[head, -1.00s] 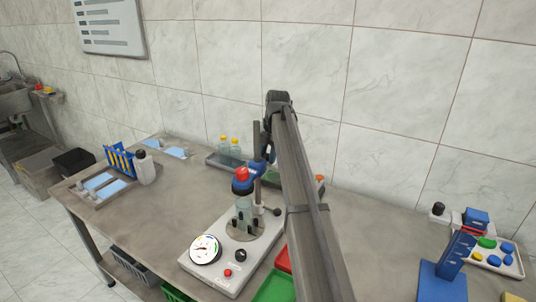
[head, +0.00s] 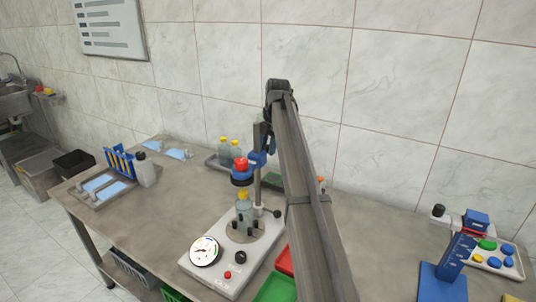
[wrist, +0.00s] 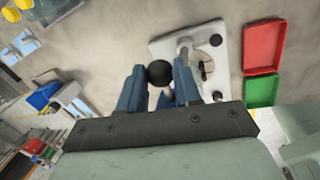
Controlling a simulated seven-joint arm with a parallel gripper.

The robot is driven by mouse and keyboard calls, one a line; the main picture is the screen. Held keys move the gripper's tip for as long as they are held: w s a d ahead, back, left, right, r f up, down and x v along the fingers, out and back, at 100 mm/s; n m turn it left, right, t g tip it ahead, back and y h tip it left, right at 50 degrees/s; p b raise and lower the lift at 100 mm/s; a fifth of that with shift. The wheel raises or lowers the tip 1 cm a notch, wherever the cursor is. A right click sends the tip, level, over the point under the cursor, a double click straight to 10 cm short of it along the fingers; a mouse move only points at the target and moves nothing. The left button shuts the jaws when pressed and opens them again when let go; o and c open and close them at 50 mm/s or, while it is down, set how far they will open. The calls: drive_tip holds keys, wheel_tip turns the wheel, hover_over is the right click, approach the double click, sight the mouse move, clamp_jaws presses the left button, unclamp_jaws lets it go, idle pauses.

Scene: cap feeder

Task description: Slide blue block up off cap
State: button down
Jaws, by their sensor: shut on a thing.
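The blue block (head: 241,180), with a red top, sits on the grey upright post (head: 257,185) of the white capping stand (head: 220,275). It is above the bottle (head: 243,213), with a small gap over the yellow cap (head: 243,193). The bottle stands upright in the stand's round holder. My gripper (wrist: 159,70) is shut on a black ball knob (wrist: 160,74) between its two fingers in the wrist view. A blue part (wrist: 166,101) shows below the knob between the fingers. In the head view my arm partly hides the gripper and knob.
A lever with a black knob (head: 277,213) sticks out beside the post. Red (wrist: 264,40) and green (wrist: 262,90) trays lie right of the stand. A blue stand (head: 450,265) is at far right.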

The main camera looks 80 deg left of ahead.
drive_tip(key=shift+r, duration=0.65)
drive_tip(key=c, duration=0.8)
unclamp_jaws()
drive_tip(key=r, duration=0.4)
drive_tip(key=w+d+r, duration=0.1)
drive_tip(key=r, duration=0.4)
drive_tip(key=d+r, duration=0.1)
drive_tip(key=r, duration=0.3)
drive_tip(key=shift+w+d+r, duration=0.1)
drive_tip(key=shift+w+r, duration=0.15)
